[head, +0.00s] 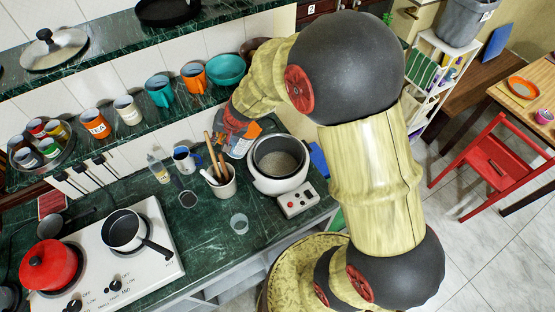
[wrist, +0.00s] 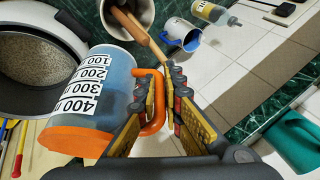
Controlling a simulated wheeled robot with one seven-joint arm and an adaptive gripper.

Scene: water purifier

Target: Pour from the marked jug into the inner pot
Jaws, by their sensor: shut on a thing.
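The marked jug (wrist: 97,82) is bluish and see-through, with a white scale and orange end and handle. My gripper (wrist: 172,92) is shut on its handle in the wrist view. In the head view the jug (head: 239,145) is partly hidden by my gripper (head: 236,122), left of the white cooker (head: 265,186). The dark-rimmed inner pot (head: 279,158) sits in the cooker; it also shows at the wrist view's left edge (wrist: 42,48), beside the jug, with a speckled inside. I cannot tell the jug's exact tilt or whether it holds liquid.
A cup of wooden utensils (head: 221,184) stands close left of the cooker, with a blue-white mug (head: 183,160) beyond. A clear glass (head: 239,223) stands in front. The stove (head: 128,250) is at left. A shelf with mugs (head: 160,91) hangs behind.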

